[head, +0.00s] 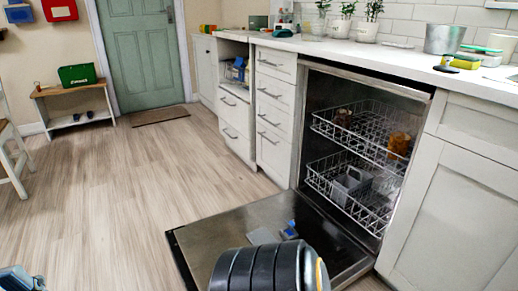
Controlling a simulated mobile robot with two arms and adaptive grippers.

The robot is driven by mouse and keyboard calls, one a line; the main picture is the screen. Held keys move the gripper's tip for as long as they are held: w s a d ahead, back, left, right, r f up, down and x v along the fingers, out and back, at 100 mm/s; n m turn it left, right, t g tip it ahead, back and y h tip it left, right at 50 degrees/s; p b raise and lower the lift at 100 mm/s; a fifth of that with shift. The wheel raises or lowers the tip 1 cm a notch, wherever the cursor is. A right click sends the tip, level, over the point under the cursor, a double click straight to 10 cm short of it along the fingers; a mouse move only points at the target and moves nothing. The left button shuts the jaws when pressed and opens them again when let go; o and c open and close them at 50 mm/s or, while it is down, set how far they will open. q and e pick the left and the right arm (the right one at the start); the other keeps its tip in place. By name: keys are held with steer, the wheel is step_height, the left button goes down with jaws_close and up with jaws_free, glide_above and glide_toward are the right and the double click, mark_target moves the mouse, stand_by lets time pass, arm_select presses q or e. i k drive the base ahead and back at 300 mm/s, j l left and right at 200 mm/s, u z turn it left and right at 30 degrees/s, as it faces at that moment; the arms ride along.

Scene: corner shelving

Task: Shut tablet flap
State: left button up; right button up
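The dishwasher door (235,215) is folded down and lies open, inner face up. On it, a small grey flat piece (263,237), which looks like the tablet flap, lies beside a small blue spot (290,230). I cannot tell whether the blue is a tablet or part of the dispenser. My black arm link (265,270) covers the near part of the door, close to the flap. A blue and grey part at the lower left edge looks like my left gripper (18,280), cut off, fingers unclear. My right gripper does not show.
Inside the dishwasher are an upper rack (350,135) and a lower rack (335,192) with a few dishes. White drawers (275,120) stand left of it, a cabinet (455,190) right. The wooden floor (110,200) at left is clear.

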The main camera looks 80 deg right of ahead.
mark_target(291, 224)
steer(key=i+j+z, duration=0.1)
steer(key=i+z, duration=0.3)
steer(key=i+j+z, duration=0.3)
steer(key=i+z, duration=0.4)
steer(key=z, duration=0.2)
steer(key=i+z, duration=0.25)
steer(key=z, duration=0.15)
steer(key=i+z, duration=0.2)
steer(key=z, duration=0.25)
steer(key=i+j+z, duration=0.2)
steer(key=z, duration=0.2)
steer(key=i+j+z, duration=0.15)
steer(key=j+z, duration=0.15)
steer(key=z, duration=0.15)
steer(key=i+j+z, duration=0.25)
steer(key=z, duration=0.2)
steer(key=i+j+z, duration=0.3)
steer(key=z, duration=0.15)
steer(key=i+j+z, duration=0.15)
steer(key=j+z, duration=0.25)
